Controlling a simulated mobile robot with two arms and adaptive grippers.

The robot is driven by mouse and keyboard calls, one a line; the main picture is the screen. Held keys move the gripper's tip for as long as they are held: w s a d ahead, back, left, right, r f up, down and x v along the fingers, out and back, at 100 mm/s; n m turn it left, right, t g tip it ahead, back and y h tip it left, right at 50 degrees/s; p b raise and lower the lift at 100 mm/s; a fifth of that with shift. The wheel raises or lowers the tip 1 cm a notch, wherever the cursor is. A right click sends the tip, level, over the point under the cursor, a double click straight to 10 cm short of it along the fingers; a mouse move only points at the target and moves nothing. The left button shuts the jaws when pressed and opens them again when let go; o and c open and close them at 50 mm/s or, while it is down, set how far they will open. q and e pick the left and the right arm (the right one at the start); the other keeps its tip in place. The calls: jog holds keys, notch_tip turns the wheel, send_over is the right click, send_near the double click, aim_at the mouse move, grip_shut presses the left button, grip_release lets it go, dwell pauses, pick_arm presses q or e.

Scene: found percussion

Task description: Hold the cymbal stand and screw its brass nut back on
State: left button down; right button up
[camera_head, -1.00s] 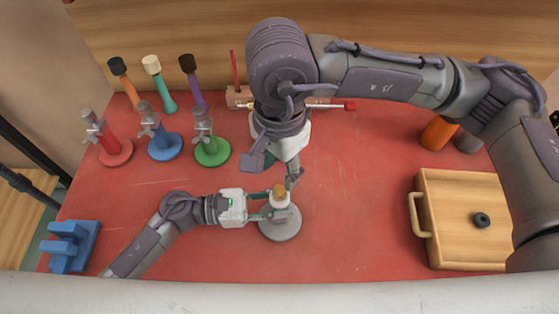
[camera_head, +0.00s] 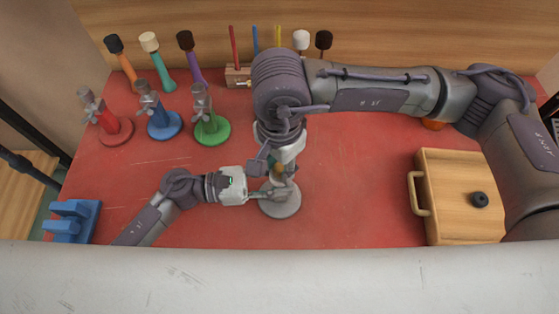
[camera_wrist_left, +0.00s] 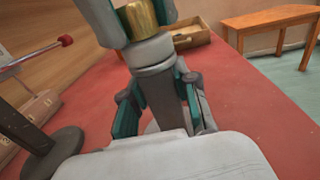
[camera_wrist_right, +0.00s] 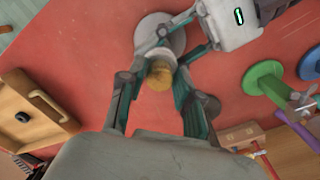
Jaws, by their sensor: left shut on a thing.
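The grey cymbal stand (camera_head: 283,209) stands upright on the red table in front of me. My left gripper (camera_head: 268,194) is shut on its post (camera_wrist_left: 155,80), low in the left wrist view. The brass nut (camera_wrist_right: 161,76) is at the top of the post, above a pale collar; it also shows in the left wrist view (camera_wrist_left: 140,17). My right gripper (camera_wrist_right: 154,85) points down over the nut, its fingers apart on either side of it. Whether a finger touches the nut, and how the thread sits, I cannot tell.
Red (camera_head: 115,131), blue (camera_head: 165,126) and green (camera_head: 212,132) clamp stands and several mallets are at back left. A blue rack (camera_head: 72,222) is at front left. A wooden box (camera_head: 455,200) with a handle is at right. The table between stand and box is clear.

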grip_shut()
jog(key=m, duration=0.5)
jog(key=o, duration=0.6)
grip_release()
notch_tip(320, 180, up, 12)
pick_arm(q)
jog(key=c, duration=0.8)
grip_release()
